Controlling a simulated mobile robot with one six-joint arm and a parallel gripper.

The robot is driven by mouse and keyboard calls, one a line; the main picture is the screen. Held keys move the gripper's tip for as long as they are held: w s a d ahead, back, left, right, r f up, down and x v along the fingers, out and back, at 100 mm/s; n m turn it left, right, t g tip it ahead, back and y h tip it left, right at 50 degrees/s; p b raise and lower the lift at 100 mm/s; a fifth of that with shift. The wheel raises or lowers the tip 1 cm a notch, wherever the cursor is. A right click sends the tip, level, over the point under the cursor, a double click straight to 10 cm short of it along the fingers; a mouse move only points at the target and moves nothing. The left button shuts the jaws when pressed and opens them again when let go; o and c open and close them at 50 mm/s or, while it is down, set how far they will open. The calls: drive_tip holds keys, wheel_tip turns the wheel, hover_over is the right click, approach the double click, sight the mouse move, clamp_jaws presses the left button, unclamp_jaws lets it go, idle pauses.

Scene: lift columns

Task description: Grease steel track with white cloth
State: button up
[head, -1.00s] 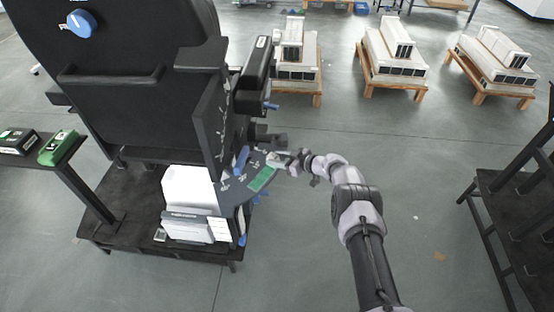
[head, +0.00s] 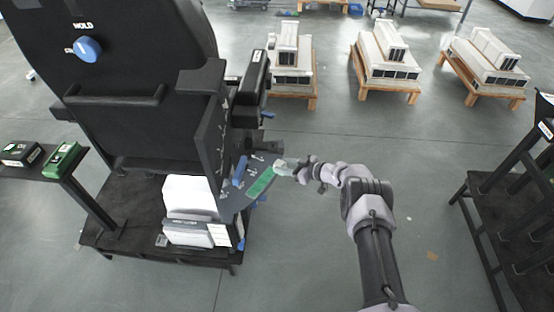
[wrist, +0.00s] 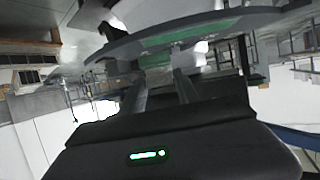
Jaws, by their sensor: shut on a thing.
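A curved grey plate (head: 238,198) with a green strip (head: 261,183) sticks out from the black machine; I take it for the steel track. In the wrist view the plate's curved edge (wrist: 125,48) arches across the top. My gripper (head: 293,168) is at the plate's right end, shut on a small white cloth (head: 281,164). In the wrist view my gripper's fingers (wrist: 160,82) point at the plate's edge, and a white patch beside them (wrist: 201,54) looks like the cloth. Whether the cloth touches the plate I cannot tell.
The tall black machine (head: 135,125) stands left on a dark base. A blue handle (head: 240,171) rises from the plate. Pale blocks on wooden pallets (head: 388,62) stand behind. A dark rack (head: 505,205) is at right. The floor between is open.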

drive_tip(key=s+d+r+p, duration=0.1)
drive_tip(key=s+d, duration=0.3)
drive_tip(key=d, duration=0.4)
drive_tip(key=shift+s+r+p, duration=0.15)
drive_tip(key=shift+s+p, duration=0.1)
drive_tip(key=shift+p, duration=0.6)
drive_tip(key=s+d+r, duration=0.3)
drive_tip(key=r, duration=0.4)
drive_tip(key=s+d+r, duration=0.4)
drive_tip(key=r, duration=0.3)
drive_tip(key=s+r+m+t, duration=0.1)
drive_tip(key=s+r, duration=1)
drive_tip(key=s, duration=0.2)
drive_tip(key=shift+s+r+h, duration=0.15)
drive_tip(key=shift+s+h, duration=0.15)
drive_tip(key=shift+h, duration=0.1)
drive_tip(key=shift+a, duration=0.15)
